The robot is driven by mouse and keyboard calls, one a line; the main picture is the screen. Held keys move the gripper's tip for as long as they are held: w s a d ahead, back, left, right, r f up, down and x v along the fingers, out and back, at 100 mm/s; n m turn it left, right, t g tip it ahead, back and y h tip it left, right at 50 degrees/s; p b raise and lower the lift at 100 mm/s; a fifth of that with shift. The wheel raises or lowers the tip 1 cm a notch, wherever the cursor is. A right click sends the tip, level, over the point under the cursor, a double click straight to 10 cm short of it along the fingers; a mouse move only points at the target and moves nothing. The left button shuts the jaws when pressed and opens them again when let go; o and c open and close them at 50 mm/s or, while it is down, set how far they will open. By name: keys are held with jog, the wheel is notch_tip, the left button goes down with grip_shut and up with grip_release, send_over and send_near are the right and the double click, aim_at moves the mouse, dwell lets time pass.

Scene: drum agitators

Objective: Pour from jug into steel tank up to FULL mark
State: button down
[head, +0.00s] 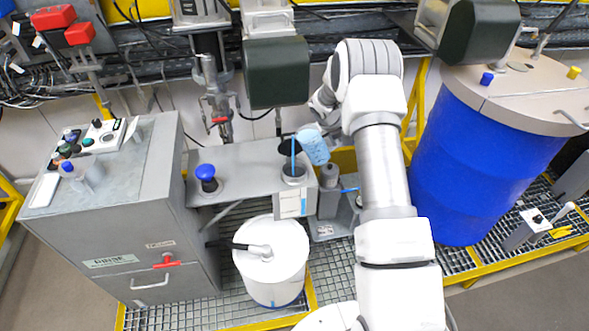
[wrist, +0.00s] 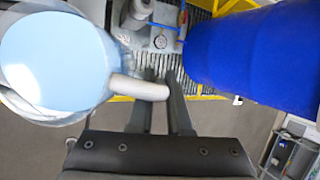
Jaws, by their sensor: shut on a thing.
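The jug (head: 314,147) is clear with light blue liquid in it. It is tilted to the left in the head view, above the small steel tank (head: 293,181). A thin blue stream (head: 293,155) falls from its lip toward the tank's dark round opening. A pale panel (head: 290,205) with a blue strip is on the tank's front; the FULL mark is too small to make out. In the wrist view the jug (wrist: 50,65) shows at the left, its pale handle (wrist: 140,88) between the fingers. My gripper (wrist: 160,90) is shut on that handle.
A white drum (head: 271,262) with a black-handled fitting stands in front of the tank. A blue-knobbed post (head: 207,177) is on the steel bench to the left. A large blue drum (head: 480,160) stands at the right. A dark motor housing (head: 276,72) hangs close above the jug.

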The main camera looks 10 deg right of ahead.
jog(key=shift+w+a+r+h+b, duration=0.15)
jog(key=shift+r+h+b, duration=0.15)
jog(key=shift+h+b, duration=0.45)
dwell(0.9)
jog(key=shift+a+r+n+h+b, duration=0.15)
jog(key=shift+r+h+b, duration=0.2)
jog(key=shift+r+b, duration=0.2)
jog(key=shift+a+r+n+h+b, duration=0.15)
jog(key=shift+r+h+b, duration=0.15)
jog(key=shift+r+b, duration=0.25)
dwell(1.9)
jog(key=shift+a+r+h+b, duration=0.2)
jog(key=shift+h+b, duration=0.5)
jog(key=shift+b, duration=0.7)
dwell(2.0)
